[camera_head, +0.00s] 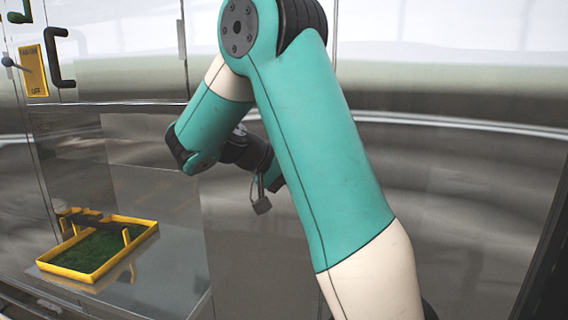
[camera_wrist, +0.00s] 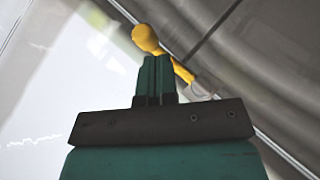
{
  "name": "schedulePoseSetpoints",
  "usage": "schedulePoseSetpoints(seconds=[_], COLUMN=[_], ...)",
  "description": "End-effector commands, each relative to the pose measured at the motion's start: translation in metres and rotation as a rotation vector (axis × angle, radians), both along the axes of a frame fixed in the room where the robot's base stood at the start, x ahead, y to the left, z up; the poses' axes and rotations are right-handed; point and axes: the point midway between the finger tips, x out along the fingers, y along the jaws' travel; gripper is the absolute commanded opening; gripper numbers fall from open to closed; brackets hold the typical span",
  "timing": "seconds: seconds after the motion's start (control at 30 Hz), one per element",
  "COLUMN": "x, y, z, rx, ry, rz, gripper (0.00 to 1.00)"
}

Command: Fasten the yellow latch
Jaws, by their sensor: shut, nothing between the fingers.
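The yellow latch (camera_wrist: 147,38) shows in the wrist view as a slim arm with a rounded knob, running diagonally behind my fingertips to a pale mount on a metal panel. My gripper (camera_wrist: 157,62) is shut and empty, its two green fingers side by side. The fingertips overlap the middle of the latch arm in the picture. I cannot tell whether they touch it. In the head view my own arm covers this area, and neither the latch nor the fingertips can be made out there.
Shiny metal panels fill the background. At the left of the head view are a yellow plate with a lever (camera_head: 33,72), a black handle (camera_head: 58,57) and a yellow-rimmed tray (camera_head: 70,272) with green contents on a metal shelf. A panel seam runs beside the latch.

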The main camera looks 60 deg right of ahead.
Motion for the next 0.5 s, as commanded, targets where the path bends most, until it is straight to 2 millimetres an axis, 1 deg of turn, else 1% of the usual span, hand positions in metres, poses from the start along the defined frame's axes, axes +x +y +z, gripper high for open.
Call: schedulePoseSetpoints(seconds=[0.03, 0.1, 0.3, 0.5], x=[0.005, 0.011, 0.023, 0.027], y=[0.005, 0.013, 0.026, 0.031], z=[0.014, 0.019, 0.026, 0.026], rx=[0.002, 0.002, 0.002, 0.002], ry=[0.005, 0.005, 0.003, 0.003], rz=[0.002, 0.003, 0.001, 0.0], gripper=[0.0, 0.0, 0.0, 0.0])
